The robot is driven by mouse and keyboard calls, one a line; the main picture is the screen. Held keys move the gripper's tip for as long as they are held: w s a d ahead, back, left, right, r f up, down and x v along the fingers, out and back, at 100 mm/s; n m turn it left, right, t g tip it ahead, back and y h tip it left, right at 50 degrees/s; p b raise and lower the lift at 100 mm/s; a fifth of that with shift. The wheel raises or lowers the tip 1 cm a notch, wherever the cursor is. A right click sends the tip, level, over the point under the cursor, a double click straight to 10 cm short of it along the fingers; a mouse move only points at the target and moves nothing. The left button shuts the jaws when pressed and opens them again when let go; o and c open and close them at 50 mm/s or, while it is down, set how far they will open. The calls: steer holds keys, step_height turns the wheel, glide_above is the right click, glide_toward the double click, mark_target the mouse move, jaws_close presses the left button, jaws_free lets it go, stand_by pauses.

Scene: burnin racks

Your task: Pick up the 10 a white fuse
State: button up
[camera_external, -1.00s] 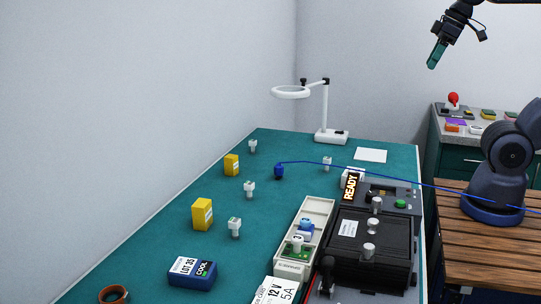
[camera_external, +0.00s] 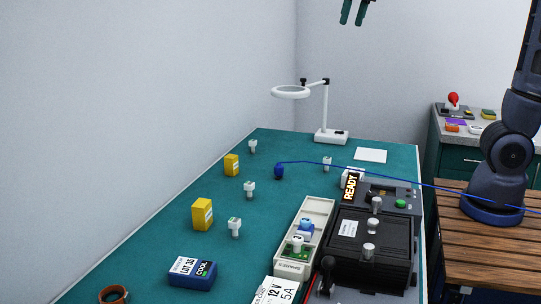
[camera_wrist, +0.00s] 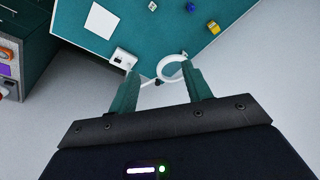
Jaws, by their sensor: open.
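Several small white fuse-like pieces stand on the teal bench in the external view: one at the back (camera_external: 252,146), one in the middle (camera_external: 249,189), one nearer the front (camera_external: 234,227) and one by the lamp (camera_external: 327,163). Their ratings are too small to read, so I cannot tell which is 10 A. A white piece (camera_external: 297,243) also sits in the pale tray (camera_external: 319,208). My gripper (camera_external: 353,14) is open and empty, high above the bench's far end. The wrist view shows its fingers apart (camera_wrist: 161,82), with one white piece (camera_wrist: 152,6) at the top edge.
A ring lamp (camera_external: 331,136) stands at the far end, below my gripper. Yellow blocks (camera_external: 202,214), a blue LOT 35 box (camera_external: 192,273) and a blue piece on a cable (camera_external: 279,171) lie on the bench. A black test unit (camera_external: 368,250) fills the right side.

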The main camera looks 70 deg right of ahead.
steer(key=w+d+f+m+g+h, duration=0.1)
steer(key=w+d+m, duration=0.15)
steer(key=w, duration=0.65)
steer(key=w+d+f+m, duration=0.1)
steer(key=w+d+m, duration=0.15)
steer(key=w, duration=0.65)
steer(key=m+g+h, duration=0.2)
steer(key=m, duration=0.4)
glide_above(252, 141)
steer(key=a, duration=0.3)
step_height(252, 141, down, 36)
steer(key=f, duration=0.1)
steer(key=x, duration=1)
steer(key=shift+w+d, duration=0.1)
steer(key=shift+d, duration=0.05)
steer(key=shift+h, duration=0.3)
steer(key=shift+c, duration=0.4)
steer(key=shift+r, duration=0.1)
steer(key=c, duration=1)
